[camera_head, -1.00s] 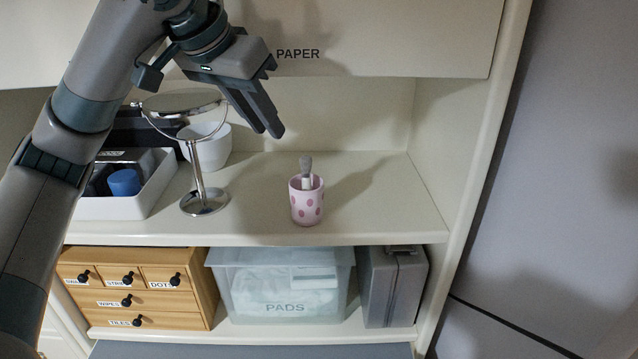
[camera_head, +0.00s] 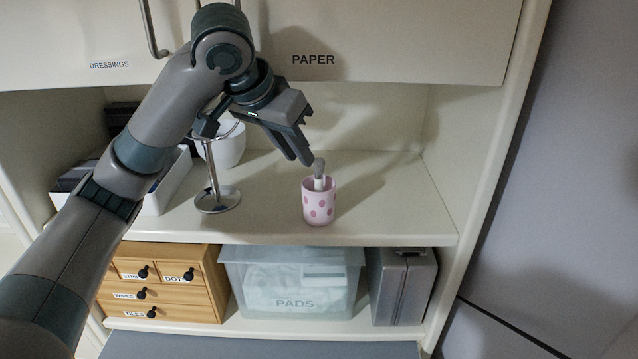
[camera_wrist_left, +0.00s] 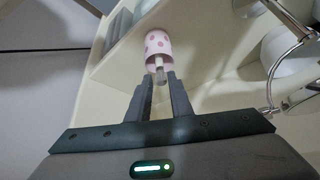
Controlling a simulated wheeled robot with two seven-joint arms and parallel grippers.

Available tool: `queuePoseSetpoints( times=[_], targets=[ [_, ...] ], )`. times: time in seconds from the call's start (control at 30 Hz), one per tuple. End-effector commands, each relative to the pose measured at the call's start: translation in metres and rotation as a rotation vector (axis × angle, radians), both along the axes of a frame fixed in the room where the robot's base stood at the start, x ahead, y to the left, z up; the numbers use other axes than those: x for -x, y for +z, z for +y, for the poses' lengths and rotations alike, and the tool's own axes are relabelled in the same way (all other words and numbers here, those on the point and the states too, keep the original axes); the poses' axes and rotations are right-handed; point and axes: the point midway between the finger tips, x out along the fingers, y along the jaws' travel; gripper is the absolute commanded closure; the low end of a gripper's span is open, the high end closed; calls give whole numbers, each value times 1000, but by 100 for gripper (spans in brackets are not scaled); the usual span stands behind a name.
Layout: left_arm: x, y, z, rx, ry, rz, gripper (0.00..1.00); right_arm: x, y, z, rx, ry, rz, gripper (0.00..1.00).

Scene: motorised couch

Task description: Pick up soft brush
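The soft brush (camera_head: 319,169) stands in a pink-spotted white cup (camera_head: 319,207) on the shelf, its grey head sticking up above the rim. In the left wrist view the brush (camera_wrist_left: 159,73) lies between my fingertips in the picture, with the cup (camera_wrist_left: 158,48) just beyond. My left gripper (camera_head: 307,160) is close beside and above the brush head, pointing down. In the left wrist view the left gripper (camera_wrist_left: 159,80) is open, with a gap between its fingers. I cannot tell whether a finger touches the brush. My right gripper is not in view.
A round mirror on a metal stand (camera_head: 217,200) is left of the cup, with a white bowl (camera_head: 228,145) behind it. A white bin (camera_head: 166,185) is farther left. The cabinet marked PAPER (camera_head: 400,40) hangs above. The shelf right of the cup is clear.

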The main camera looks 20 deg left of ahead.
Motion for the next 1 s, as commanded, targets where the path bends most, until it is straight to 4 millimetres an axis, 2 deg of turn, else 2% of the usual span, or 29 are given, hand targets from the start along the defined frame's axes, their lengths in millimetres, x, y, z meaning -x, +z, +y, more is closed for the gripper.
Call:
queuePoseSetpoints(
  times=[0.03, 0.3, 0.77, 1.0],
  targets=[
    [-4, -6, -1, 1, 1, 5, 81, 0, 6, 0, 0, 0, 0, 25],
    [-22, -35, -7, 0, 2, 2, 81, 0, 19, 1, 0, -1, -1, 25],
    [-25, -40, -8, 1, 1, 0, 81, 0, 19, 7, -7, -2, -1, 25],
    [-32, -50, -11, 0, 2, 3, 81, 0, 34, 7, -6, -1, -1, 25]
  ],
)
